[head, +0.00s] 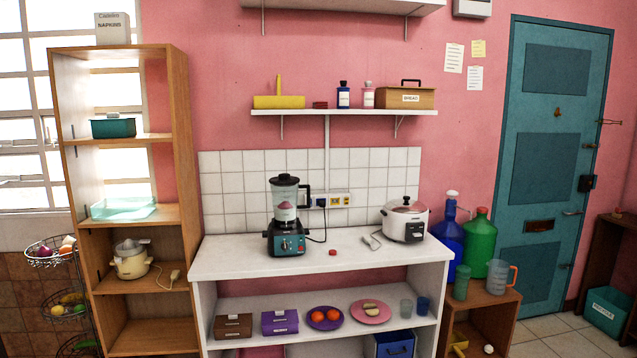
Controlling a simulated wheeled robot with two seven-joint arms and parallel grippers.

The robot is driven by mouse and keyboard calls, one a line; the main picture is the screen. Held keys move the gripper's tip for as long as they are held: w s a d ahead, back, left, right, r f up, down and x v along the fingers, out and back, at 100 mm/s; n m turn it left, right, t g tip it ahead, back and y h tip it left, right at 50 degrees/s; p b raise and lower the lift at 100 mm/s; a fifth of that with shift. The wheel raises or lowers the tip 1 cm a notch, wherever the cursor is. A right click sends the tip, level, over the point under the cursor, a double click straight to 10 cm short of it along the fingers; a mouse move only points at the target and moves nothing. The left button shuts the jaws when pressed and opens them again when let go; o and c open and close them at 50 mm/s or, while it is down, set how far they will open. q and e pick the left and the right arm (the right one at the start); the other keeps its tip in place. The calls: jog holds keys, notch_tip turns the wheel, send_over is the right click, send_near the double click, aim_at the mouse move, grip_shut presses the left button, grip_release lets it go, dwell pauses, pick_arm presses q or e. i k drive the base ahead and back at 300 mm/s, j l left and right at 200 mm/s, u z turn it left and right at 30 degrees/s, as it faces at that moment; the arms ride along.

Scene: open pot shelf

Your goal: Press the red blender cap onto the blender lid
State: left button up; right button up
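The blender (286,218) stands upright on the white counter, with a teal base and a clear jar holding something pale and pinkish. Its dark lid (285,180) sits on top of the jar. A small red cap (333,252) lies on the counter to the right of the blender base, apart from it. Neither of my grippers shows in the head view.
The white counter (235,262) has free room left of the blender and in front of the cap. A white cooker (404,221) stands at the right, a cord beside it. The blender's cord runs to a wall outlet. A wall shelf (345,112) hangs above.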

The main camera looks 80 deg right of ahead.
aim_at(283, 179)
jog(key=z, duration=2.55)
